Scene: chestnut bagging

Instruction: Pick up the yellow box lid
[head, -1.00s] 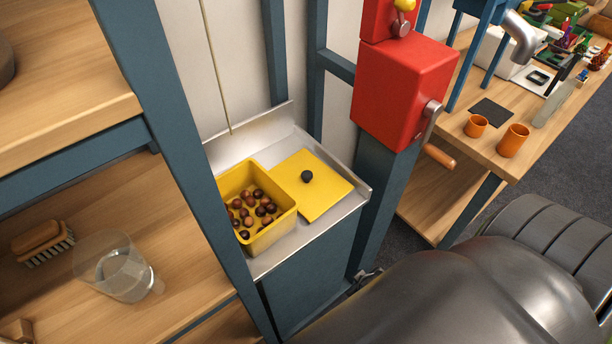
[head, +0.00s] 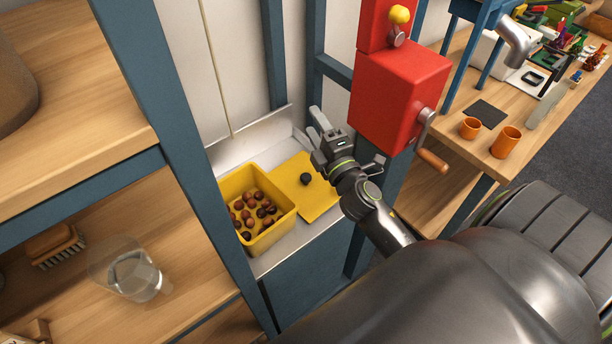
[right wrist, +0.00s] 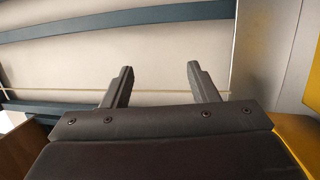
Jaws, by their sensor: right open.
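The yellow box lid (head: 318,199) lies flat on the metal tray beside the yellow box, with a round black knob (head: 305,179) on top. The yellow box (head: 268,239) is open and holds several chestnuts (head: 252,209). My right gripper (head: 318,121) is over the back right of the lid, open and empty, its fingers pointing up and back in the head view. The gripper and wrist cover the lid's right part. In the right wrist view the two fingers (right wrist: 157,85) are spread apart with nothing between them. My left gripper is not in view.
A red dispenser (head: 398,92) with a crank handle (head: 432,160) stands close to the right of my gripper. A blue post (head: 178,130) rises left of the box. A glass (head: 130,270) and a brush (head: 56,244) lie on the left shelf.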

